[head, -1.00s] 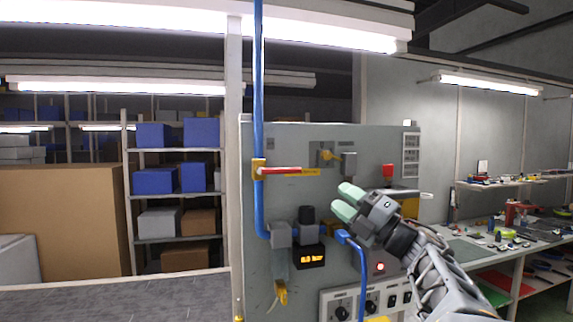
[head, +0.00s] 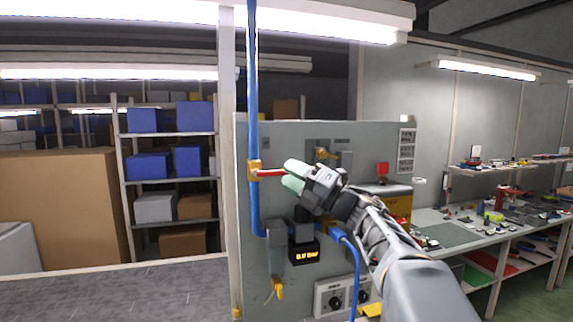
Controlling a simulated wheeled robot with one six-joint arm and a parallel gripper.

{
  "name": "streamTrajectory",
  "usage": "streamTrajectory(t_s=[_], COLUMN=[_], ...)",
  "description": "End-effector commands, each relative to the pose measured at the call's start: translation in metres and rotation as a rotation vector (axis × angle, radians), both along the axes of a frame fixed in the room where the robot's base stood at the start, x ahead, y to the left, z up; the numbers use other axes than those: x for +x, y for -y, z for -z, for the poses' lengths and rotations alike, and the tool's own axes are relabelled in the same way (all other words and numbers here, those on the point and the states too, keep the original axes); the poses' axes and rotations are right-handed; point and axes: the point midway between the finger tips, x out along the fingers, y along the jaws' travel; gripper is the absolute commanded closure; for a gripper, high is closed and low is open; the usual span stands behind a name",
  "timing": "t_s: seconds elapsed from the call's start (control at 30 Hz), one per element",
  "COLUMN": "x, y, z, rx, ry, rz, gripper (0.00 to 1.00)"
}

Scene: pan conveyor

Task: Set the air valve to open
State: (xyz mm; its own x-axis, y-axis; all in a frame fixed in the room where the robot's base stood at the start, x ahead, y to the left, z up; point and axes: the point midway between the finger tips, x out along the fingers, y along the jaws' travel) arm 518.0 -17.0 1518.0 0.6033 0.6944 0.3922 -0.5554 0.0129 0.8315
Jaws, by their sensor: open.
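The air valve has a yellow body (head: 254,170) on the vertical blue pipe (head: 254,90). Its red lever (head: 270,174) points right, level, across the pipe. The lever's outer end is hidden behind my gripper. My gripper (head: 291,175) is at the lever's outer end, its pale green fingertips pointing left, one above and one below the lever's line. The jaws are open. I cannot tell whether they touch the lever. The gauge display (head: 304,254) under the pipe glows orange and its digits are blurred.
The grey panel (head: 270,142) carries the valve, a grey box with a yellow part (head: 322,154), a red button (head: 382,168) and a knob (head: 335,302). A blue hose (head: 357,262) hangs below my gripper. A workbench (head: 470,235) stands right; shelves with boxes (head: 150,165) stand left.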

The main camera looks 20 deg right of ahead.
Motion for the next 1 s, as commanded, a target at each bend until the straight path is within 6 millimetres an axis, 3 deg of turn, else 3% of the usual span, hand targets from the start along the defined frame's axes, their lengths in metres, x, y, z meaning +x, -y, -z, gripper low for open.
streamTrajectory(t_s=[0.2,0.57,1.0], x=[0.0090,0.0104,0.0102], y=[-0.0103,-0.0119,-0.0118], z=[-0.0066,-0.0064,-0.0065], rx=[0.001,0.001,0.001], ry=[0.000,-0.001,0.000], rz=[-0.001,0.000,0.001], gripper=[0.60,0.61,1.00])
